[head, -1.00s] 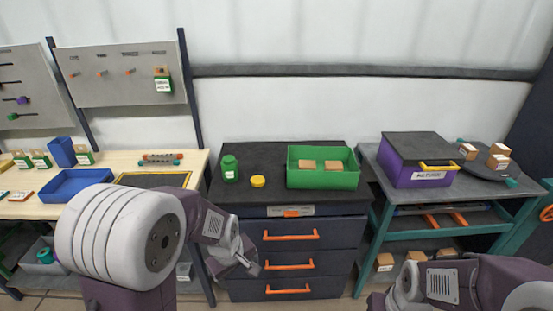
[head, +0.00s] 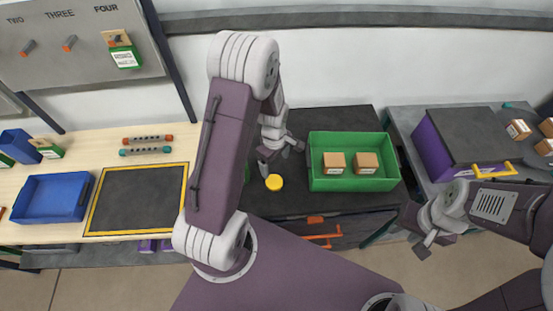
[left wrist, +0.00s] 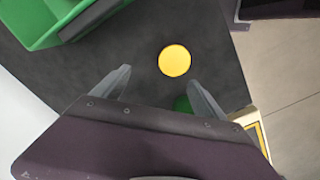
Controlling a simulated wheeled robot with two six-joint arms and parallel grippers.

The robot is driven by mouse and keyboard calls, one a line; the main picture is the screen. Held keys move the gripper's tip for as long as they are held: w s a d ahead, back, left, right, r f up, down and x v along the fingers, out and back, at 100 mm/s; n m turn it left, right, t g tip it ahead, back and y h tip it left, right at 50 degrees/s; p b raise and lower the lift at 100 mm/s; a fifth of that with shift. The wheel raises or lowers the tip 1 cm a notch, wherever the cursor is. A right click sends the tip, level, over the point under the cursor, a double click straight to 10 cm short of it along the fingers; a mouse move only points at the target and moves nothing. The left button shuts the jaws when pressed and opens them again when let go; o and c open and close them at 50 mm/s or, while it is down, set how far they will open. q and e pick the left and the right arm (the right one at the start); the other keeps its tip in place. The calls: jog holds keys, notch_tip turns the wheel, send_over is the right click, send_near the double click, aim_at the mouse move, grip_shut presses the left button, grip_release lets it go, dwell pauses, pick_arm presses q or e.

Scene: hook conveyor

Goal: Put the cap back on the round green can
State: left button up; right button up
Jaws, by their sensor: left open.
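The yellow round cap (head: 273,182) lies flat on the dark cabinet top, left of the green tray. It also shows in the left wrist view (left wrist: 174,60), just beyond the fingertips and apart from them. My left gripper (head: 281,154) is open and empty above the cabinet top, close to the cap; its fingers spread in the left wrist view (left wrist: 158,77). The round green can is mostly hidden: a green part (left wrist: 181,103) shows beside one finger in the left wrist view. My right gripper (head: 430,240) is at the lower right, away from the cap; its jaw opening is unclear.
The green tray (head: 353,187) with two small boxes stands right of the cap. A purple bin with a dark lid (head: 470,130) is on the right table. The wooden table at left holds a blue tray (head: 52,200) and a yellow-edged dark mat (head: 137,200).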

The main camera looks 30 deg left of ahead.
aim_at(273, 180)
pick_arm(q)
jog(key=shift+s+a+r+p, duration=0.15)
jog(key=shift+s+r+p, duration=0.3)
jog(key=shift+s+p, duration=0.4)
jog(key=shift+s, duration=0.1)
jog(key=f, duration=0.1)
jog(key=d+f+p, duration=0.1)
jog(key=shift+s+f, duration=0.35)
jog(key=shift+f, duration=0.2)
jog(key=shift+w+a, duration=0.15)
jog(key=shift+a, duration=0.05)
pick_arm(e)
jog(key=r, duration=0.2)
jog(key=s+d+r, duration=0.1)
jog(key=shift+r, duration=0.2)
pick_arm(q)
jog(key=shift+f, duration=0.15)
pick_arm(e)
jog(key=shift+a+r, duration=0.1)
